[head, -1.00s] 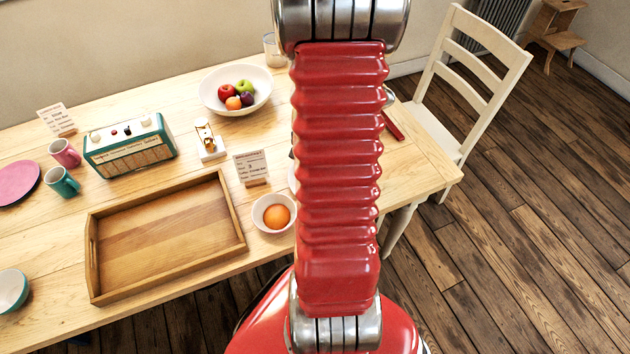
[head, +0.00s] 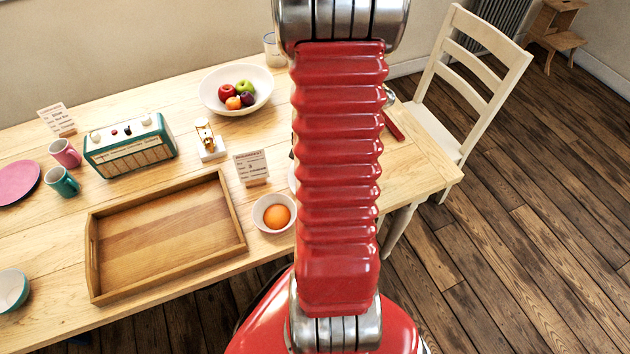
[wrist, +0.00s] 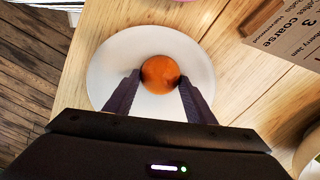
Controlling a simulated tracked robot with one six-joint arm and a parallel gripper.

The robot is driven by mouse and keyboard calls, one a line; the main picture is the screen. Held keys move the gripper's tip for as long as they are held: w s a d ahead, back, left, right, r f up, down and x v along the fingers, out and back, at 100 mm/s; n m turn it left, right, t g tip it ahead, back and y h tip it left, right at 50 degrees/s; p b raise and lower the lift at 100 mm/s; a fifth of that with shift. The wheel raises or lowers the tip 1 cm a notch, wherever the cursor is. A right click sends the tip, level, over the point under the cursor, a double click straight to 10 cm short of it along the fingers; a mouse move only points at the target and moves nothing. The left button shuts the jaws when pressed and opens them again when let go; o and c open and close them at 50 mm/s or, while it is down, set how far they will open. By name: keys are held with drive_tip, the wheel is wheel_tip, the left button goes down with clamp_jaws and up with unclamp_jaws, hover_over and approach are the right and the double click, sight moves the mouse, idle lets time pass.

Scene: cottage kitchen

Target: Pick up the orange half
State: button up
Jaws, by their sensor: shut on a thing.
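The orange half (wrist: 160,72) is on a white plate (wrist: 108,62) in the wrist view, its rounded orange surface between my fingertips. My gripper (wrist: 159,82) is shut on it, one dark finger on each side. Whether the orange half touches the plate or is slightly lifted, I cannot tell.
A white bowl with an orange (head: 277,216) stands near the table's front edge. A wooden tray (head: 238,212) lies to its left, and a printed card (head: 251,166) stands behind it. A fruit bowl (head: 208,98) is at the back. A white chair (head: 470,85) stands to the right.

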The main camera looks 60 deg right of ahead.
drive_tip(key=shift+r, duration=0.1)
wheel_tip(320, 180, up, 10)
idle(0.8)
idle(0.6)
drive_tip(key=w+a+r+n, duration=0.2)
drive_tip(key=w+a+n, duration=0.3)
drive_tip(key=w, duration=0.5)
drive_tip(key=w+a+r+n, duration=0.1)
drive_tip(key=w+a+n, duration=0.3)
drive_tip(key=w+n, duration=0.5)
drive_tip(key=w+a+n, duration=0.1)
drive_tip(key=w+a, duration=0.2)
drive_tip(key=a, duration=0.4)
drive_tip(key=w+a+f+n, duration=0.1)
drive_tip(key=w+a+n, duration=0.1)
drive_tip(key=w+a, duration=0.2)
drive_tip(key=w+a+f+n, duration=0.1)
drive_tip(key=w+a+n, duration=0.1)
drive_tip(key=a, duration=0.9)
drive_tip(key=shift+w, duration=0.9)
